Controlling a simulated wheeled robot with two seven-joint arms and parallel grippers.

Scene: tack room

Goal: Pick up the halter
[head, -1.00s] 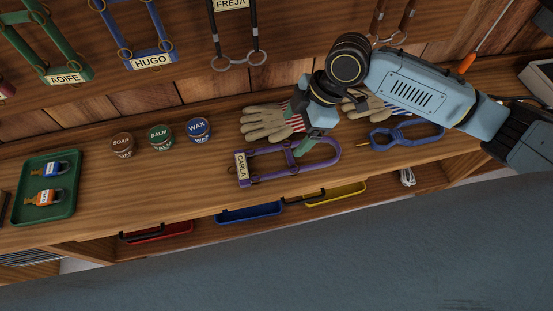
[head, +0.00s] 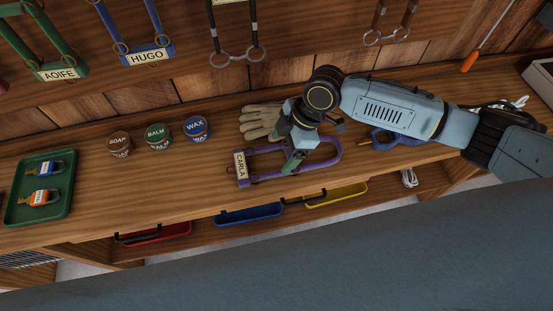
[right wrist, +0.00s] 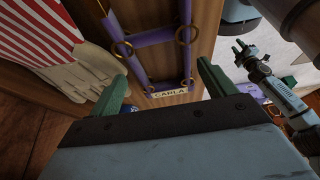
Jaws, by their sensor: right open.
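The purple halter (head: 268,177) with a CARLA tag lies on the wooden bench. In the right wrist view the halter (right wrist: 160,37) shows its straps, brass rings and tag. My right gripper (head: 292,164) is over the middle of the halter in the head view, its green fingers apart. In the right wrist view the right gripper (right wrist: 163,79) has the halter's tag end showing between its fingers, with nothing held. Contact with the straps cannot be told. My left gripper (right wrist: 239,48) seems to show small at the right of that view; its jaws are unclear.
Tan work gloves (head: 260,121) lie just behind the halter, partly hidden by my arm. Several tins (head: 159,136) and a green tray (head: 62,202) stand left. Halters hang above.

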